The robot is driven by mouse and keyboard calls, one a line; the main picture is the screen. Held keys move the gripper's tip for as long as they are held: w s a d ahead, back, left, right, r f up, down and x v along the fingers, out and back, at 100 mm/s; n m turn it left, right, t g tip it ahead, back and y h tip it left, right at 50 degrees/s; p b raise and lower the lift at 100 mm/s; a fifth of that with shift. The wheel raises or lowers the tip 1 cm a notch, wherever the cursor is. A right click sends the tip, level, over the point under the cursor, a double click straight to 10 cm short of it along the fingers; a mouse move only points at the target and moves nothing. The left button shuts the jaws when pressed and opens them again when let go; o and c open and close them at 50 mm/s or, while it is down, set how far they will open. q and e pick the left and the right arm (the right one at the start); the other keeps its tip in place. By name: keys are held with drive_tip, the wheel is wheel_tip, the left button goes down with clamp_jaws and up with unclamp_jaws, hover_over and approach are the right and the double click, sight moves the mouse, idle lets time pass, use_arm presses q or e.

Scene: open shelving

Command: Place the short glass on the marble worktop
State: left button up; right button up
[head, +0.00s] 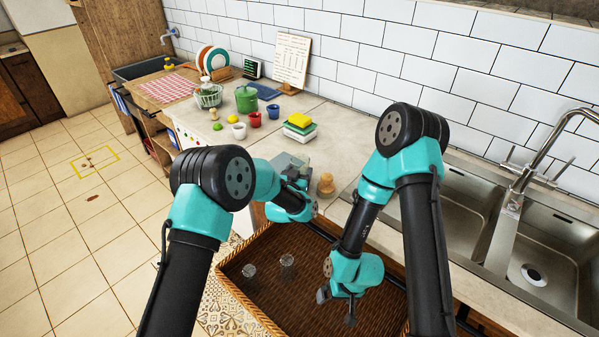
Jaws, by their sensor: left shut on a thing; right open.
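My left gripper (300,170) is low over the pale worktop (345,145), near its front edge. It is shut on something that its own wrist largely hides. A pale grey-green shape shows beside its fingers, and I cannot tell whether this is the held thing or a glass. Two clear glasses stand in the wicker basket (236,283): a taller-looking one (287,266) and a lower-looking one (249,271) to its left. My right gripper (337,307) is open and empty, pointing down over the basket, right of both glasses.
A wooden knobbed piece (326,184) stands close right of my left gripper. Behind are stacked sponges or cloths (300,124), a red cup (255,119), a white cup (239,131) and a green pot (246,98). A double sink (540,255) lies at the right.

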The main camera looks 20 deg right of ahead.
idle(0.3)
use_arm(q)
drive_tip(key=o, duration=1)
drive_tip(key=shift+f, duration=0.1)
drive_tip(key=shift+o, duration=0.2)
drive_tip(key=shift+s, duration=0.1)
drive_tip(key=v, duration=1.1)
drive_tip(key=shift+s+a, duration=0.2)
drive_tip(key=shift+s, duration=0.15)
drive_tip(key=s+a+f+n+g+y, duration=0.2)
drive_tip(key=s+a+f+g, duration=0.1)
drive_tip(key=a+f, duration=0.55)
drive_tip(key=s+a+f+n+g+y, duration=0.25)
drive_tip(key=a+f, duration=0.25)
drive_tip(key=a, duration=0.7)
drive_tip(key=s+a+f+n+g, duration=0.2)
drive_tip(key=s+a+f+g, duration=0.1)
drive_tip(key=s+a, duration=0.5)
drive_tip(key=s+a+f+n+g+y, duration=0.1)
drive_tip(key=s+a+f+g, duration=0.3)
drive_tip(key=s+a, duration=0.4)
drive_tip(key=s+n+g, duration=0.1)
drive_tip(key=s, duration=0.4)
drive_tip(key=shift+a, duration=0.2)
